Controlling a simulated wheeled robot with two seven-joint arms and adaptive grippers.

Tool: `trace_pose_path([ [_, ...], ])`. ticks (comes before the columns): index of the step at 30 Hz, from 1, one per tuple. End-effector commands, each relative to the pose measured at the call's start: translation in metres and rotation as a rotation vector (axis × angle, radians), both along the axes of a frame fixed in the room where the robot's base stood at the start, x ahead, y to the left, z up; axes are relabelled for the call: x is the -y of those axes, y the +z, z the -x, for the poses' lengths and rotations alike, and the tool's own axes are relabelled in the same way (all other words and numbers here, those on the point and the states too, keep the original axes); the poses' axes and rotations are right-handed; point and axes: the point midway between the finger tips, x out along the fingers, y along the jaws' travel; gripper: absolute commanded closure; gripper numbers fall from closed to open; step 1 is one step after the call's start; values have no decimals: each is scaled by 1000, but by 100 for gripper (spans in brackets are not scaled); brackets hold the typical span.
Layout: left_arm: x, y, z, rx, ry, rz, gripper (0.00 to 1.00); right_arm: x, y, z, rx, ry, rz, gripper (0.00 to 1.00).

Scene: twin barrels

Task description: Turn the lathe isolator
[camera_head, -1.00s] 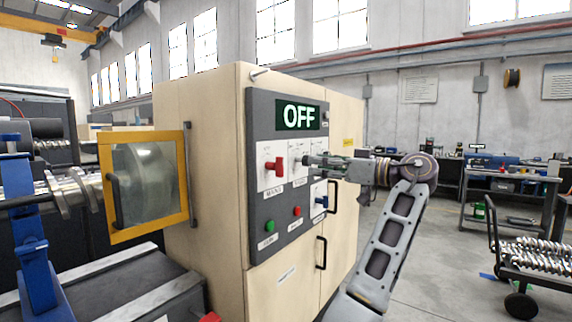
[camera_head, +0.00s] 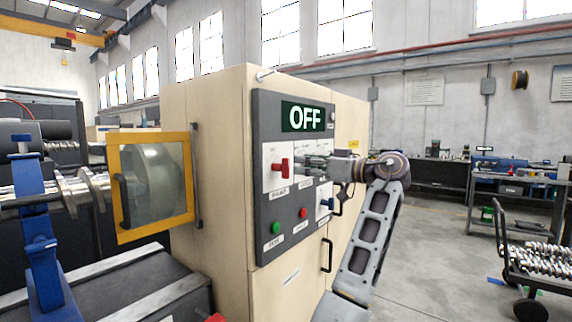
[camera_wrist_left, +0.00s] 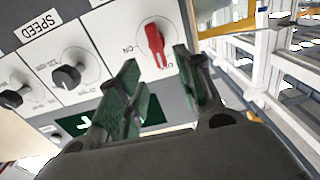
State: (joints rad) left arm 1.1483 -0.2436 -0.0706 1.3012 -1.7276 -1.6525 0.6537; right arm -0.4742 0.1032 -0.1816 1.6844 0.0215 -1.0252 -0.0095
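The red isolator switch (camera_head: 281,168) sits on the dark control panel of the beige lathe cabinet, below a green display (camera_head: 303,117) reading OFF. In the left wrist view the red handle (camera_wrist_left: 155,45) points up and down the picture on a white plate, with "ON" lettering beside it. My left gripper (camera_head: 306,163) is just right of the switch in the head view. In the left wrist view its two green-padded fingers (camera_wrist_left: 157,62) are spread, with the handle showing beyond the gap between their tips. I cannot tell the exact distance. My right gripper is not in view.
Black knobs (camera_wrist_left: 68,76) sit beside the switch. A green button (camera_head: 277,228) and a red button (camera_head: 303,213) are lower on the panel. A yellow-framed guard (camera_head: 122,190) stands open at left. A cart (camera_head: 540,258) stands at right on open floor.

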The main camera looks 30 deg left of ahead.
Motion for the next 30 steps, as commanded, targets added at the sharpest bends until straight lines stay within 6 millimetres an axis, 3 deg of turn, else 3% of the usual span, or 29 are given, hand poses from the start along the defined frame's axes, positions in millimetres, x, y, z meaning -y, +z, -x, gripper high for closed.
trace_pose_path([
  [15, -63, 0, -5, 1, 1, 0, 64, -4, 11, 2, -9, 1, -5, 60],
  [30, -73, 0, -6, 1, 0, 1, 64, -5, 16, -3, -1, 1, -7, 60],
])
